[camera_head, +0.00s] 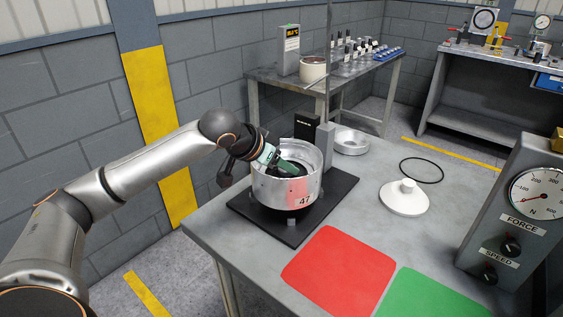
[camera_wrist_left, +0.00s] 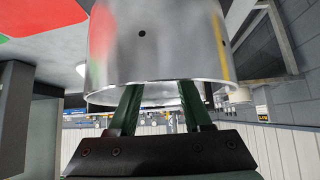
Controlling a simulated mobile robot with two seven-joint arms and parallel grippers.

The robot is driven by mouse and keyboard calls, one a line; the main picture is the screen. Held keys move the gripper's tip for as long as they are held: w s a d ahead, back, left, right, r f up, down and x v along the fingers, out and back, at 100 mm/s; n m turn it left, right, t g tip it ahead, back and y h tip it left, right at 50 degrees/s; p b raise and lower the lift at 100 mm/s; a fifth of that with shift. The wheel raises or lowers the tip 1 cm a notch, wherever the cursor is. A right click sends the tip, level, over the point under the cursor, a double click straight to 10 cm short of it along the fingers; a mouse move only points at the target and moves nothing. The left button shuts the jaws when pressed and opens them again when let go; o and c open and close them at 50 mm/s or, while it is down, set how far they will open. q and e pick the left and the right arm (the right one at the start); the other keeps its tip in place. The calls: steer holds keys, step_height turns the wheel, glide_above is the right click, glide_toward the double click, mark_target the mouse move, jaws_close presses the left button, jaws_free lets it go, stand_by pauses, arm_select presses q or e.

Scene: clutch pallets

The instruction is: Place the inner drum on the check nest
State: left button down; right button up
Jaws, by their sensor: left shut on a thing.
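The inner drum (camera_head: 272,190) is a shiny metal cylinder with an open top and the mark "47" low on its side. It stands upright over the check nest, a black base plate (camera_head: 333,203) with small grey posts, on the table. Whether it rests fully on the nest or hangs slightly above it, I cannot tell. My left gripper (camera_head: 283,167) reaches over the drum's rim from the left and is shut on it. In the left wrist view the drum (camera_wrist_left: 160,45) fills the top, and the green fingers (camera_wrist_left: 157,95) pass behind its rim, tips hidden. My right gripper is not in view.
A dark upright block (camera_head: 308,128) stands close behind the drum. Red (camera_head: 340,272) and green (camera_head: 430,296) areas lie in front; a force gauge box (camera_head: 520,215) stands right.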

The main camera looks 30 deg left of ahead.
mark_target(279, 171)
arm_select(q)
steer(key=shift+w+a+f, duration=0.1)
steer(key=shift+w+a, duration=0.15)
steer(key=shift+w, duration=0.3)
steer(key=shift+w+a+f+b, duration=0.1)
steer(key=shift+f+b, duration=0.1)
steer(key=shift+f, duration=0.7)
steer(key=shift+w+a+f+b, duration=0.1)
steer(key=shift+f+b, duration=0.05)
steer(key=shift+f, duration=0.75)
steer(key=shift+d, duration=0.1)
steer(key=c, duration=0.7)
jaws_free()
steer(key=shift+s+f, duration=0.2)
steer(key=shift+f, duration=0.25)
steer(key=shift+c, duration=0.2)
steer(key=o, duration=0.4)
steer(key=shift+r, duration=0.1)
steer(key=v, duration=1.2)
